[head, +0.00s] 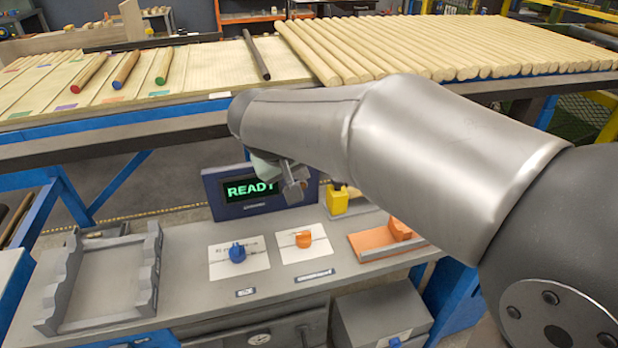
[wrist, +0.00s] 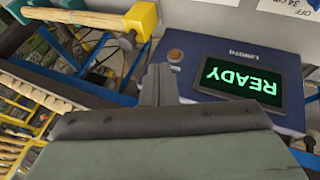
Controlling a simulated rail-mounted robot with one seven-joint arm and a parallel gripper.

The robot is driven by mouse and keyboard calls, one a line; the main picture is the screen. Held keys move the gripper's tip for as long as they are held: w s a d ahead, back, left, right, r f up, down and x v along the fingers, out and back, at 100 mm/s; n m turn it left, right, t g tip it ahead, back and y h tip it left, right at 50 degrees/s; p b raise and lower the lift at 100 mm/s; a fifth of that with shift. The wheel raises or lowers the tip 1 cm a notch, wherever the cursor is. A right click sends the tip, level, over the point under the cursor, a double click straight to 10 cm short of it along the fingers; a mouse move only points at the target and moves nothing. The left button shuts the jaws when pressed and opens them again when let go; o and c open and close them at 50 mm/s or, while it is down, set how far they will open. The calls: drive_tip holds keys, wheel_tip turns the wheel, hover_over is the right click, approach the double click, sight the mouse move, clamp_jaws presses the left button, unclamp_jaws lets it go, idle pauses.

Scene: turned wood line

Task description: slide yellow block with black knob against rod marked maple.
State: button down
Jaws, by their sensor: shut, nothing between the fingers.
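The yellow block (head: 337,201) stands on the grey bench, just right of the READY display, partly behind my arm. In the wrist view the yellow block (wrist: 142,17) is at the top, with a small dark part below it that may be its knob. A pale wooden rod (wrist: 75,16) lies left of the block, with its right end at or very close to it; contact is unclear. No maple mark is readable. My gripper (head: 295,185) is shut and empty, above the bench in front of the display. Its fingers also show in the wrist view (wrist: 158,82).
The READY display (head: 250,190) is close to my gripper. A blue knob (head: 237,253), an orange knob (head: 304,240), an orange block fixture (head: 390,238) and a grey cradle (head: 100,280) sit on the bench. Many rods (head: 430,45) lie on the upper table.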

drive_tip(key=v, duration=0.4)
idle(0.8)
